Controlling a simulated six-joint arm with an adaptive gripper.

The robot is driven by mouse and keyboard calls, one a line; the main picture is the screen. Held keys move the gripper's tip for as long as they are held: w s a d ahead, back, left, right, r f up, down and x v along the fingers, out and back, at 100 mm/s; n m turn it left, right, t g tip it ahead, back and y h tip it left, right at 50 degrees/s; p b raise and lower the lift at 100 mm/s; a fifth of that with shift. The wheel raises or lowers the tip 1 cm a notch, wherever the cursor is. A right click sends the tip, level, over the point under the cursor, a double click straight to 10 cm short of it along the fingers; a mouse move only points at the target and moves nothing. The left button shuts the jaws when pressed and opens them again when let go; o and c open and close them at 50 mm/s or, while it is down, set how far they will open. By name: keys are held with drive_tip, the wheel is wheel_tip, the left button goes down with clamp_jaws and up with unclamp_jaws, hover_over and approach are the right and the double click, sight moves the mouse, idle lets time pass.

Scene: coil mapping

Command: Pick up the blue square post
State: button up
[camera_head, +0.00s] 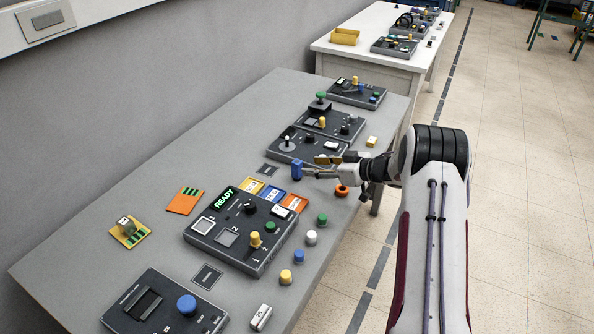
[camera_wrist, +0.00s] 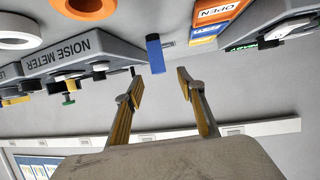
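The blue square post (camera_head: 297,171) stands upright toward the middle of the grey table in the head view. It also shows in the wrist view (camera_wrist: 156,56), as a blue block just past the fingertips. My gripper (camera_head: 314,167) is open, with its two fingers pointing left at the post. In the wrist view my gripper (camera_wrist: 161,80) has clear space between its fingers, and nothing is held. The post appears in line with the gap, slightly beyond the tips. I cannot tell whether the fingers touch it.
A dark panel marked READY (camera_head: 240,232) with buttons sits nearer on the table (camera_head: 150,205). An orange ring (camera_head: 341,190) lies below my gripper in the picture. A panel with a joystick (camera_head: 305,145) stands just behind. Several coloured knobs line the right edge. A dark square (camera_head: 268,170) lies left of the post.

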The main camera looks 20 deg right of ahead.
sight(301, 165)
drive_tip(key=shift+w+a+f, duration=0.1)
idle(0.3)
drive_tip(key=shift+x, duration=1.15)
drive_tip(key=shift+x, duration=2.6)
drive_tip(key=shift+w, duration=0.1)
clamp_jaws()
